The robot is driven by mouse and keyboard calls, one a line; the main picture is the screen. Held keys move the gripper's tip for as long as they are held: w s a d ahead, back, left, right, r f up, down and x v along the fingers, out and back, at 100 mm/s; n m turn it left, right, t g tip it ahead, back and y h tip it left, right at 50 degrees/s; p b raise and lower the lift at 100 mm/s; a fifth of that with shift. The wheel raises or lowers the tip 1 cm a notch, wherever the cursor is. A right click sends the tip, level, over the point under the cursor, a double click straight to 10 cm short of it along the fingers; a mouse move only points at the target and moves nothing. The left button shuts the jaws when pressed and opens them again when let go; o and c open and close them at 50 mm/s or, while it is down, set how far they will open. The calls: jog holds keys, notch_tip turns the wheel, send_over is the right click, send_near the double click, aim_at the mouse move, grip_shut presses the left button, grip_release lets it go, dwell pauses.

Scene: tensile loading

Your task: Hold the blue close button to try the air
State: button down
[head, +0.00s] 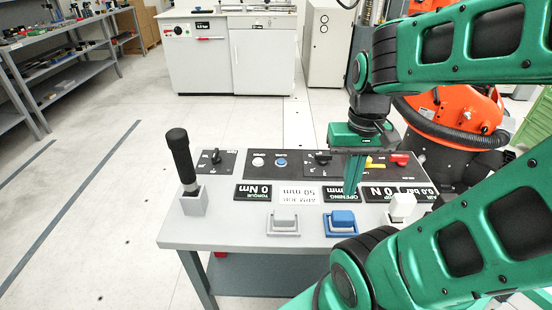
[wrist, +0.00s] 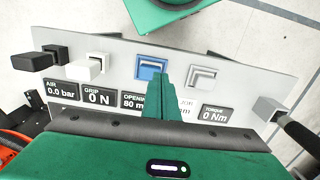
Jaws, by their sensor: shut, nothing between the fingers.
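A small round blue button (head: 281,162) lies on the black panel farther back; I cannot read which is marked close. My gripper (head: 350,192) is shut and empty, pointing down over the opening display. In the wrist view its green fingertips (wrist: 164,76) overlap the square button's lower right edge. The air display (wrist: 60,89) reads 0.0 bar and the grip display (wrist: 98,97) 0 N. I cannot tell how high the fingertips are.
A grey-white square button (head: 284,220) sits left of the square blue one, and a white lever block (head: 402,206) sits right. A black-handled lever (head: 180,155) stands upright at the table's left end. A red knob (head: 399,158) is at the back right. Open floor lies left.

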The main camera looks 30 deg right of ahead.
jog(key=n+t+h, duration=0.5)
jog(key=t+h, duration=0.1)
jog(key=h, duration=0.1)
send_over(280, 163)
notch_tip(280, 163, down, 6)
jog(key=shift+f, duration=0.15)
jog(key=shift+h, duration=0.3)
jog(key=shift+f, duration=4.4)
jog(key=shift+f, duration=0.2)
jog(key=shift+f, duration=0.2)
